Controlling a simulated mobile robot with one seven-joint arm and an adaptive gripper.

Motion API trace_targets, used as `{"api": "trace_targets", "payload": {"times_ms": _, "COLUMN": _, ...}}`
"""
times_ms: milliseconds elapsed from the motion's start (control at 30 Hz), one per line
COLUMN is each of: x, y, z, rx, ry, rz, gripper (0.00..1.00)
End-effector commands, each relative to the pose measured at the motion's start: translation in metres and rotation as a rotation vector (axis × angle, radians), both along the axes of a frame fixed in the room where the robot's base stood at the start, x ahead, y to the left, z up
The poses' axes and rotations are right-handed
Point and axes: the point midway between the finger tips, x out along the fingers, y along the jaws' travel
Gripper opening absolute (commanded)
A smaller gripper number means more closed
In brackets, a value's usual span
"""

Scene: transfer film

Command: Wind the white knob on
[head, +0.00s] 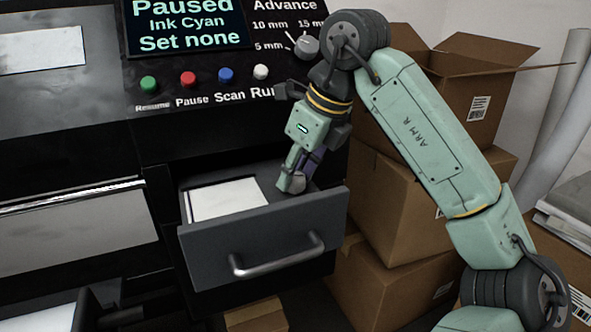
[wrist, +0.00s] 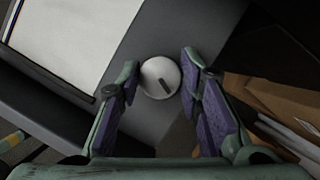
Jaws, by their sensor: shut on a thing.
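The white knob (wrist: 160,77) is round with a short dark mark on its face. In the wrist view it sits between my two fingertips, on the grey strip beside the white sheet. In the head view it shows partly at my fingertips (head: 297,184), inside the open drawer at its right part. My gripper (wrist: 160,80) points down and is shut on the white knob. The drawer (head: 215,255) is dark grey, pulled out, with a metal bar handle. The knob's underside is hidden.
White paper (head: 228,200) lies left in the drawer. Above, the black panel has a screen (head: 190,25) reading Paused, Ink Cyan, Set none, several coloured buttons and a grey Advance dial (head: 306,46). Cardboard boxes (head: 415,205) stand close on the right, behind my arm.

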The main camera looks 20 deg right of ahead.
Motion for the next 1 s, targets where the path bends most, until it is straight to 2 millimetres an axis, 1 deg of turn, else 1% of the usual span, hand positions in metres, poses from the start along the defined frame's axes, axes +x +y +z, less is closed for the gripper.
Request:
{"api": "trace_targets", "payload": {"times_ms": 33, "x": -0.0002, "y": 0.0003, "z": 0.0, "rx": 0.0, "ry": 0.0, "rz": 0.001, "gripper": 0.11}}
{"api": "trace_targets", "payload": {"times_ms": 133, "x": -0.0002, "y": 0.0003, "z": 0.0, "rx": 0.0, "ry": 0.0, "rz": 0.001, "gripper": 0.05}}
{"api": "trace_targets", "payload": {"times_ms": 300, "x": -0.0003, "y": 0.0003, "z": -0.0005, "rx": 0.0, "ry": 0.001, "rz": -0.009, "gripper": 0.05}}
{"api": "trace_targets", "payload": {"times_ms": 467, "x": -0.0004, "y": 0.0002, "z": -0.0018, "rx": -0.001, "ry": 0.0, "rz": -0.058, "gripper": 0.05}}
{"api": "trace_targets", "payload": {"times_ms": 1000, "x": -0.0006, "y": 0.0008, "z": -0.0021, "rx": -0.002, "ry": 0.0, "rz": -0.402, "gripper": 0.05}}
